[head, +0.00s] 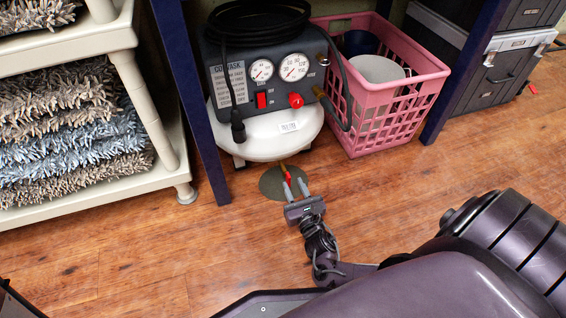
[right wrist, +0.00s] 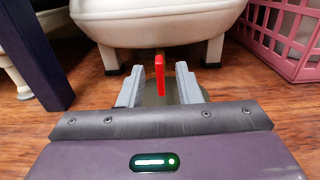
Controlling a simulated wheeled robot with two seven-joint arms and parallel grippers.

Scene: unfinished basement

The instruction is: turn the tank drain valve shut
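The drain valve's red handle (head: 287,177) sticks out low at the front of the white compressor tank (head: 270,135), above a dark round patch on the floor. In the right wrist view the red handle (right wrist: 159,75) stands upright between the fingers, with a gap on each side. My right gripper (head: 294,187) is open just in front of the valve; it also shows in the right wrist view (right wrist: 159,85). The valve body is mostly hidden behind the handle. My left gripper is not in view.
A pink basket (head: 385,95) stands close to the right of the tank. A dark blue post (head: 190,90) is at the left, beside a shelf of shaggy rugs (head: 70,150). Another blue post (head: 455,75) is at the right. The wooden floor (head: 130,245) in front is clear.

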